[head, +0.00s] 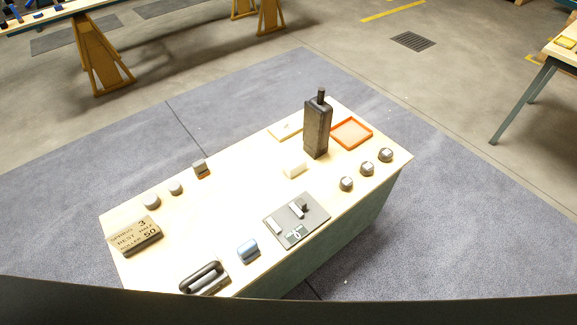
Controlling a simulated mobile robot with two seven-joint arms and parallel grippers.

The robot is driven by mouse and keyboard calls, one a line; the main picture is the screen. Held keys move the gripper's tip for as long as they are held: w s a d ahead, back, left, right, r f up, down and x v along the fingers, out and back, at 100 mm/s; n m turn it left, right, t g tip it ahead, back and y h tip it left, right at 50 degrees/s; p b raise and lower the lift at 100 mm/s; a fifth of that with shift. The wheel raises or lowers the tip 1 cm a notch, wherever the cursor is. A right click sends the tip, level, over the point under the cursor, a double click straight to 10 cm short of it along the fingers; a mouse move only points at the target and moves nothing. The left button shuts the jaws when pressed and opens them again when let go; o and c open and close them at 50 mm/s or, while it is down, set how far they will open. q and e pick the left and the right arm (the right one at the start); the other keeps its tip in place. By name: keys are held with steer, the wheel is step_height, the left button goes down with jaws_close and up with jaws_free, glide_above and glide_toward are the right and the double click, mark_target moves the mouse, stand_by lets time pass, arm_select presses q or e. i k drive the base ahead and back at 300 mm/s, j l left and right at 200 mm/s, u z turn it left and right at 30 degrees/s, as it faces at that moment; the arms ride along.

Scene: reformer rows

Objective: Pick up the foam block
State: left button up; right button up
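A pale cream block (294,169) lies near the middle of the light wooden table, left of the tall dark bottle-shaped object; it looks like the foam block. A small blue rounded block (248,250) lies near the table's front edge, and I cannot tell its material. Neither of my grippers is in the head view. Nothing touches the cream block.
The wooden table (190,225) also bears a tall dark object (317,128), an orange tray (352,132), a grey board (310,228), a black handle (203,278), a lettered block (135,236) and several grey knobs. The table's left middle is clear.

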mark_target(295, 166)
steer(key=i+l+u, duration=0.1)
steer(key=l, duration=0.6)
steer(key=i+l+u, duration=0.1)
steer(key=l, duration=0.55)
